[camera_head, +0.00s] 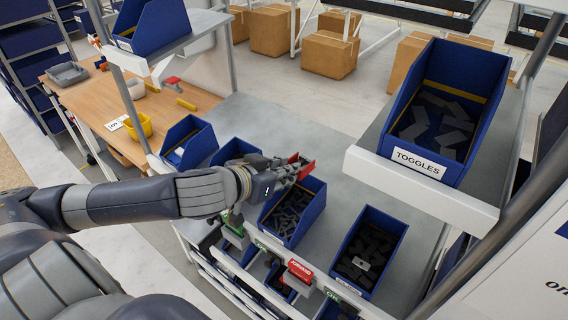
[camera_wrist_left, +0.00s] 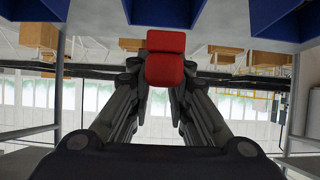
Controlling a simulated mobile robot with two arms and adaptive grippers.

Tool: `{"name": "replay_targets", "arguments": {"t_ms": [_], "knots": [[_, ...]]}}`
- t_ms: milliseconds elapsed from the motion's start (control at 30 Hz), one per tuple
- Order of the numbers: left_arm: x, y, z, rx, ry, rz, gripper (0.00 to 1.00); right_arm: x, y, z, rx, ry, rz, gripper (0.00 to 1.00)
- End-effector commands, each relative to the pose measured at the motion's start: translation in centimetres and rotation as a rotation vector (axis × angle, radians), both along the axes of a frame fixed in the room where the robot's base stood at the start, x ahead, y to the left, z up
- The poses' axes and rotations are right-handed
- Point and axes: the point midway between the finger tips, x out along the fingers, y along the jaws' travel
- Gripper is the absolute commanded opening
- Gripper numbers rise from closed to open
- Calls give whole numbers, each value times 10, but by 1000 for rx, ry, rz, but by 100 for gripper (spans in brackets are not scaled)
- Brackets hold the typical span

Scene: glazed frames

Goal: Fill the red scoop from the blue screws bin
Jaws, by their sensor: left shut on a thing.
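The red scoop (camera_head: 303,169) is held in my left gripper (camera_head: 284,172), out over the bench at the end of the extended arm. In the left wrist view, the red scoop (camera_wrist_left: 165,69) sits between the two dark fingers, which are closed on it. The inside of the scoop is hardly seen, so I cannot tell whether it holds anything. Just below and beside the scoop is a blue bin (camera_head: 318,207) with many dark small parts. Its label is not readable, so I cannot tell whether it is the screws bin. My right gripper is not in view.
Another blue bin (camera_head: 396,226) with dark parts stands to the right. A blue bin labelled TOGGLES (camera_head: 479,133) sits on the raised shelf (camera_head: 424,194). More blue bins (camera_head: 198,146) stand to the left. The grey bench top (camera_head: 262,118) behind is clear.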

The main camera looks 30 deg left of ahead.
Motion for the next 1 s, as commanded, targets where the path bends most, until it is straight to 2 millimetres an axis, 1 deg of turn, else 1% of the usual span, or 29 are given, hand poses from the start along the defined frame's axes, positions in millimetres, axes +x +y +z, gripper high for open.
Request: {"name": "replay_targets", "arguments": {"t_ms": [33, 267, 333, 467, 600, 1000], "knots": [[-2, 0, 6, -2, -2, 0, 0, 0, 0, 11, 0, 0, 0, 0], [-7, -1, 12, 1, -24, -6, 0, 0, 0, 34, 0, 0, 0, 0], [-9, -2, 13, -7, -50, -8, 0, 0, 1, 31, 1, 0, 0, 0], [-12, -1, 24, -8, -95, -7, 0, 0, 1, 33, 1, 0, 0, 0], [-14, 0, 30, -6, -118, -7, 0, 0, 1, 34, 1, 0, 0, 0], [-13, 0, 30, -4, -119, -7, 0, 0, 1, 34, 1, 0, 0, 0]]}}
